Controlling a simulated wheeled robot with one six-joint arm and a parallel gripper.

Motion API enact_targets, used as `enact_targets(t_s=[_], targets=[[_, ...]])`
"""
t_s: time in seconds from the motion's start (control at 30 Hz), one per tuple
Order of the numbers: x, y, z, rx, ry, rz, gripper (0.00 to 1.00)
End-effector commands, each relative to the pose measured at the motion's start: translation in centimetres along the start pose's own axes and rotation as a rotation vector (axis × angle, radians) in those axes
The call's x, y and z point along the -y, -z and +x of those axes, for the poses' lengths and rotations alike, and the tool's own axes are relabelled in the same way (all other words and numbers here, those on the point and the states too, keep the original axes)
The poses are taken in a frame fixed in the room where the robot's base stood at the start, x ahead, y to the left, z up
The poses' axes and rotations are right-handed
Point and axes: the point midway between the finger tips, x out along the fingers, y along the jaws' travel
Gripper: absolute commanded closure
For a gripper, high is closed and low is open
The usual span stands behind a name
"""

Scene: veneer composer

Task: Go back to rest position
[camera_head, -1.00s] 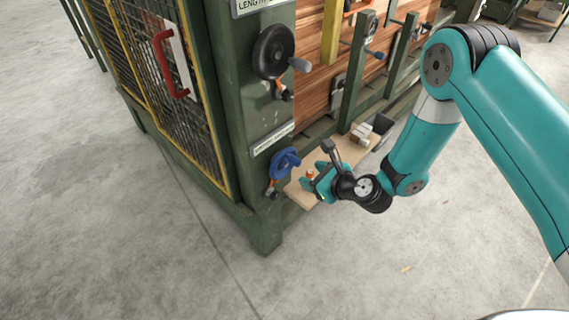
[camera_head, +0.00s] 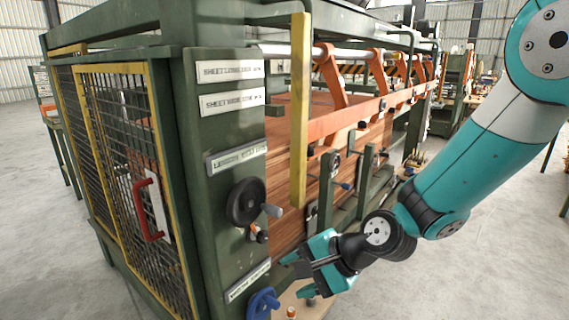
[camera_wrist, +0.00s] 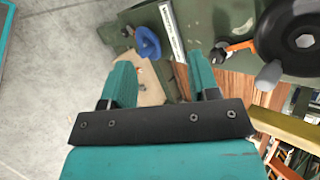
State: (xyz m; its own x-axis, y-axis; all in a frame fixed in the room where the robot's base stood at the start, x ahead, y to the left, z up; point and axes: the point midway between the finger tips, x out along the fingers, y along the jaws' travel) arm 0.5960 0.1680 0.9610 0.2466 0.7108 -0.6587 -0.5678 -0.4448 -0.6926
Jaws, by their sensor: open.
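My gripper (camera_head: 298,277) is in front of the green machine's lower corner in the head view, on my bent teal arm. In the wrist view its two teal fingers (camera_wrist: 163,82) are apart, with nothing between them. The blue handwheel (camera_head: 262,304) is below and left of the gripper in the head view, and it also shows beyond the fingers in the wrist view (camera_wrist: 148,42). The wooden shelf board (camera_head: 312,308) lies below the gripper, with a small orange-topped item (camera_head: 291,313) on it.
The green machine (camera_head: 222,140) fills the middle, with a black handwheel (camera_head: 245,202) and its handle sticking out. The mesh door (camera_head: 120,160) has a red handle (camera_head: 148,209). Grey floor (camera_head: 480,270) at right is clear.

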Motion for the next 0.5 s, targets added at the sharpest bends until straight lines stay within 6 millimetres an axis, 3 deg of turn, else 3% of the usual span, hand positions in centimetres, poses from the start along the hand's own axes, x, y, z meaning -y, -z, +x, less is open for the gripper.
enact_targets(t_s=[0.03, 0.13, 0.3, 0.5], targets=[[0.7, -1.6, -2.8, 0.006, -0.038, -0.141, 0.45], [0.3, -4.4, -7.5, 0.035, -0.139, -0.421, 0.45], [-2.2, -8.7, -15.1, 0.111, -0.308, -0.851, 0.45], [-5.7, -11.8, -20.8, 0.213, -0.446, -1.171, 0.45]])
